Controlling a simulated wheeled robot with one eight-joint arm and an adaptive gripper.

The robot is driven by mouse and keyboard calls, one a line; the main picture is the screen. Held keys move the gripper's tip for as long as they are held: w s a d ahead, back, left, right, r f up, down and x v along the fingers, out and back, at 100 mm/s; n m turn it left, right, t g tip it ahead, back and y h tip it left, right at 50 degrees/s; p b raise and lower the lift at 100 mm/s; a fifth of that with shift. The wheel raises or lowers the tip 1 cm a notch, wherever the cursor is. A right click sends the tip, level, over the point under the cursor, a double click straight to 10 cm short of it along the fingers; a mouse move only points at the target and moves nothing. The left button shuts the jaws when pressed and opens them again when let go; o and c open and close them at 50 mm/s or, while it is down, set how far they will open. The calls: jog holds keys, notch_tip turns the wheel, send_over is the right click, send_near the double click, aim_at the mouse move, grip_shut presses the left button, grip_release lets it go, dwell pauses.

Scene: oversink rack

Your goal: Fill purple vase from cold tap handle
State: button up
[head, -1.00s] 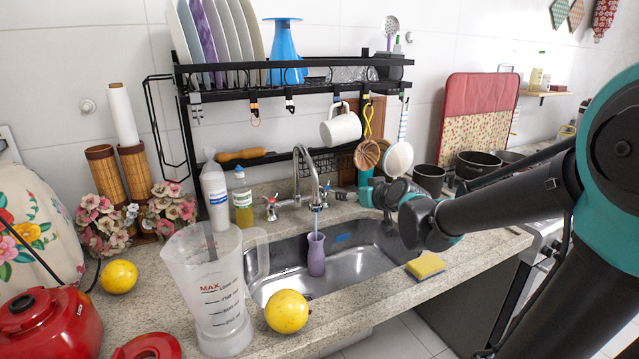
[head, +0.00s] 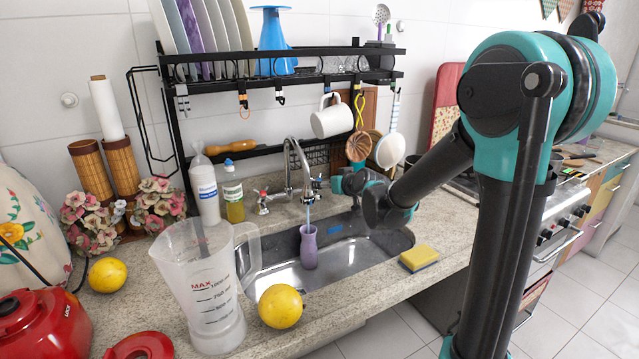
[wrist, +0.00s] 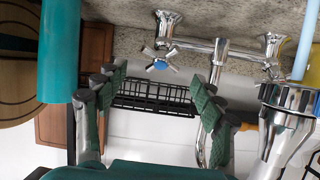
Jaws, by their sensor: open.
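The purple vase (head: 309,247) stands upright in the sink under the chrome spout. A pale blue water stream (head: 309,211) runs from the spout to its mouth; part of the stream shows in the wrist view (wrist: 305,45). The cold tap handle (wrist: 160,57), a chrome cross with a blue centre, is ahead of my gripper in the wrist view; it also shows right of the spout in the head view (head: 318,184). My gripper (wrist: 160,105) is open and empty, its green-padded fingers apart on either side below the handle in the picture. I see no contact with it.
The black rack (head: 290,82) stands over the sink (head: 350,255), with a white mug (head: 332,118) and utensils hanging near my arm. A clear measuring jug (head: 205,290), a yellow fruit (head: 281,306) and a sponge (head: 418,257) sit along the front counter.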

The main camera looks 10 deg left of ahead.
aim_at(319, 179)
jog(key=shift+x, duration=3.55)
jog(key=c, duration=1.3)
jog(key=shift+m+h, duration=0.3)
jog(key=shift+m, duration=0.1)
jog(key=shift+o, duration=0.9)
jog(key=shift+m+t+h, duration=0.3)
jog(key=shift+m+h, duration=0.1)
jog(key=shift+m, duration=0.4)
jog(key=shift+o, duration=0.3)
jog(key=shift+w+m, duration=0.1)
jog(key=shift+m, duration=0.5)
jog(key=shift+w, duration=0.1)
